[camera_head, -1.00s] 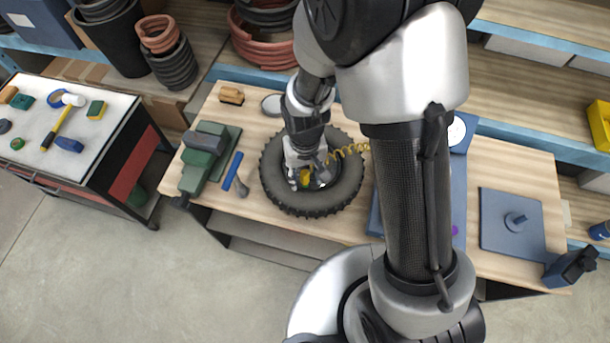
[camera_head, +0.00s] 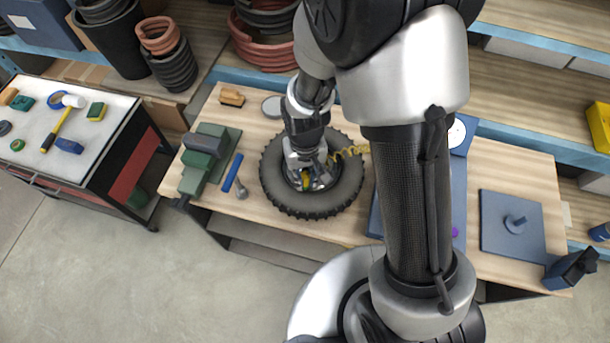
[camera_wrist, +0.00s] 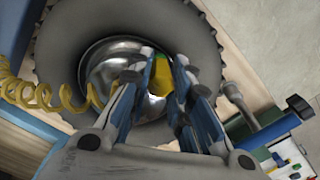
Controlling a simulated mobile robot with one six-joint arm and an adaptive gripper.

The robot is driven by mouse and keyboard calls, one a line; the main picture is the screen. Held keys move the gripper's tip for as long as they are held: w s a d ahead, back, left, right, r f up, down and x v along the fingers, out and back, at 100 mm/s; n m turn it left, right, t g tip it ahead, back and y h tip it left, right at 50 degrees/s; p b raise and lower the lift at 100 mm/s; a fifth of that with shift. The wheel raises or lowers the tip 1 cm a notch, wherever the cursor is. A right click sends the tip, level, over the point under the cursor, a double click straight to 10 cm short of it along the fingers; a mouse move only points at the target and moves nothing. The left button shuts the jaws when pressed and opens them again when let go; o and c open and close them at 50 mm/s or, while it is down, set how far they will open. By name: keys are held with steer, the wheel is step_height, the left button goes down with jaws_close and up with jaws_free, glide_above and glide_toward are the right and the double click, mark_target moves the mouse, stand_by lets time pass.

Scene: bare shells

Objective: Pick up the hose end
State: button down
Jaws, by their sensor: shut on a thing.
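The hose end (camera_wrist: 162,76) is a yellow piece with a bit of green at its top, seen between my fingers in the wrist view. My gripper (camera_wrist: 160,68) is shut on it, over the shiny metal hub of a black tyre (camera_wrist: 185,30). The fingers hide most of the hose end. In the head view my gripper (camera_head: 310,182) is over the tyre's centre, with a little yellow showing (camera_head: 306,184). A coiled yellow hose (camera_head: 350,151) runs right from the gripper; in the wrist view its coil (camera_wrist: 40,97) lies at the left.
The tyre lies flat on a wooden bench (camera_head: 270,228). A green vice-like block (camera_head: 203,165) and a blue-handled tool (camera_head: 233,172) lie to its left. Blue plates (camera_head: 510,222) are to the right. A tool cart (camera_head: 60,150) stands at the far left.

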mark_target(305, 174)
step_height(305, 174, up, 20)
steer(key=p, duration=0.2)
steer(key=shift+w, duration=0.1)
stand_by(0.6)
